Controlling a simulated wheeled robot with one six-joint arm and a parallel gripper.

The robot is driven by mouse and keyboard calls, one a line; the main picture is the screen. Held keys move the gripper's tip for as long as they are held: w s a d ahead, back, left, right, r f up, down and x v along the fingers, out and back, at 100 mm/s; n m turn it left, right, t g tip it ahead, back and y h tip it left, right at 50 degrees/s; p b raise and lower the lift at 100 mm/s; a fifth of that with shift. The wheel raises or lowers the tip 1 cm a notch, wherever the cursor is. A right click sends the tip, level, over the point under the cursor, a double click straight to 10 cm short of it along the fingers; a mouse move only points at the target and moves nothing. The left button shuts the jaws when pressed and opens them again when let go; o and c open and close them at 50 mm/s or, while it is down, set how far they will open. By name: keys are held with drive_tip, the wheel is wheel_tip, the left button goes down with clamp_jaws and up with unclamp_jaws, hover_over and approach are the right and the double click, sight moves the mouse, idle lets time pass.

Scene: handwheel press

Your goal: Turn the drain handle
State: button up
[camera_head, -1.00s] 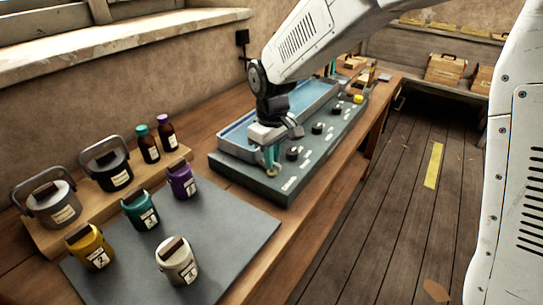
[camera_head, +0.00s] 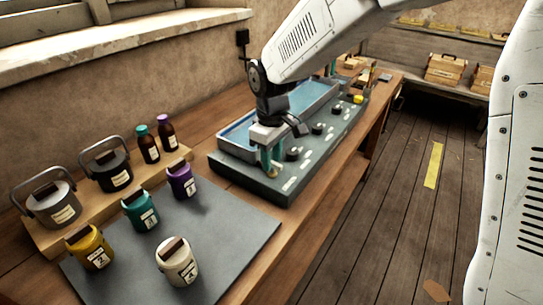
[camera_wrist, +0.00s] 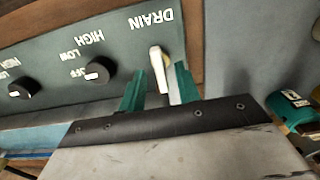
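The drain handle (camera_wrist: 160,70) is a small cream lever below the DRAIN lettering on the dark green panel (camera_wrist: 60,60) in the wrist view. My gripper (camera_wrist: 158,72) has its two teal fingers on either side of the lever, with a narrow gap visible at each side. It looks open around the lever, not clamped on it. In the head view my gripper (camera_head: 268,160) is at the near end of the long sink unit (camera_head: 230,173), pointing down. The lever is hidden there by the gripper.
Black knobs (camera_wrist: 97,71) sit beside the lever on the panel. A blue basin (camera_head: 236,143) lies behind it. On the near bench are lidded pots (camera_head: 140,211), a grey mat (camera_head: 225,225) and bottles (camera_head: 148,146).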

sight(273, 163)
wheel_tip(273, 163, up, 8)
drive_tip(key=shift+f, duration=0.1)
idle(0.5)
drive_tip(key=shift+s+d+f+m, duration=0.1)
drive_tip(key=shift+s+f+m, duration=0.05)
drive_tip(key=shift+s+m, duration=0.15)
drive_tip(key=s+d+r+m, duration=0.1)
drive_tip(key=s+d+m, duration=0.2)
drive_tip(key=s+d, duration=0.4)
drive_tip(key=s+d+r+m+t, duration=0.1)
drive_tip(key=s+d+r+m, duration=0.1)
drive_tip(key=s+d, duration=0.6)
drive_tip(key=s+d+r+m, duration=0.2)
drive_tip(key=s+d+m, duration=0.3)
drive_tip(key=s+d, duration=0.3)
drive_tip(key=s, duration=0.4)
